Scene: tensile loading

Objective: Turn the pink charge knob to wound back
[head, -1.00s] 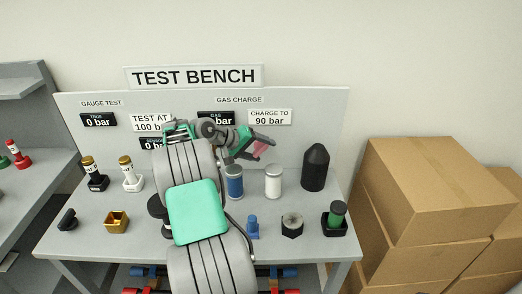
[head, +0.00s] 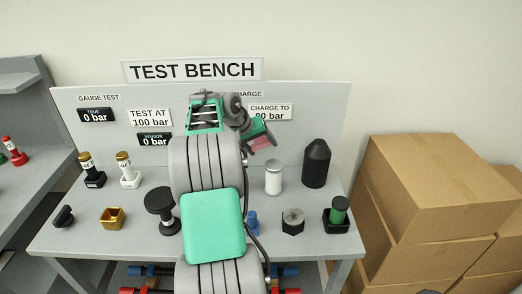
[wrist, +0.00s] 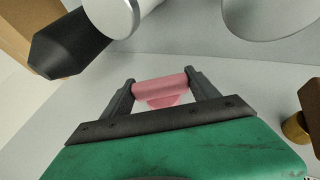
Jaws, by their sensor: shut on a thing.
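The pink charge knob (head: 262,144) is at the gas-charge side of the bench's back panel, partly covered by my gripper (head: 259,138) in the head view. In the wrist view the pink knob (wrist: 160,88) shows as a bar between the two dark fingers of my gripper (wrist: 161,90), with a pink wedge below it. The fingers are shut on it from both sides. The "charge to" sign (head: 270,111) is partly covered by my arm, and the gas-charge reading is hidden behind it.
A white canister (head: 273,178) and a black pointed cylinder (head: 316,163) stand close to the right of my gripper. Gauges (head: 91,170), a gold block (head: 113,218) and a black nut (head: 293,221) are on the bench. Cardboard boxes (head: 430,190) stand at the right.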

